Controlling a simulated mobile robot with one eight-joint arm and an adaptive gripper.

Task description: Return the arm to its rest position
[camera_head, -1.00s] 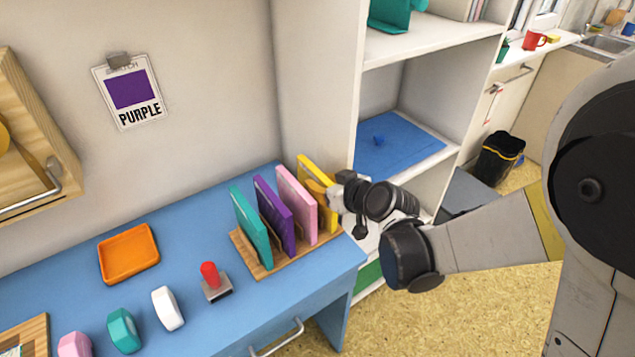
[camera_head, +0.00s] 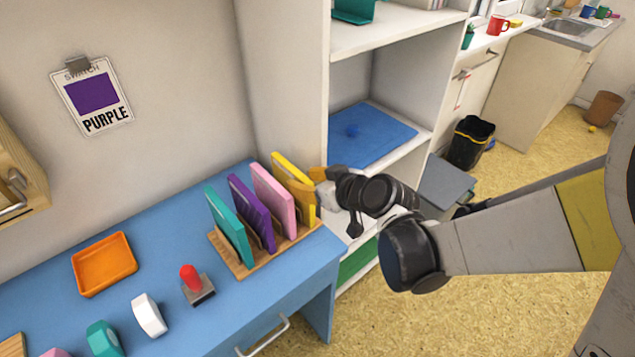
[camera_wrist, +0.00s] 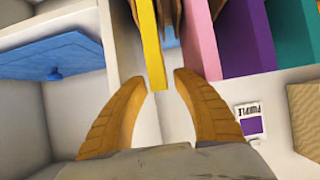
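My gripper (camera_head: 311,182) is at the right end of the wooden rack (camera_head: 236,267), close beside the yellow panel (camera_head: 283,170). In the wrist view its two orange fingers (camera_wrist: 163,83) are spread apart, with the near end of the yellow panel (camera_wrist: 151,50) showing in line with the gap. I cannot tell whether a finger touches it. The yellow panel stands upright in the rack with pink (camera_head: 268,195), purple (camera_head: 247,212) and teal (camera_head: 226,225) panels.
The blue desk (camera_head: 165,245) also carries a red-handled stamp (camera_head: 196,285), an orange tray (camera_head: 104,264) and white (camera_head: 149,314) and teal (camera_head: 103,338) blocks. White shelving (camera_head: 290,100) with a blue mat (camera_head: 370,137) rises behind my gripper. A PURPLE card (camera_head: 94,95) hangs on the wall.

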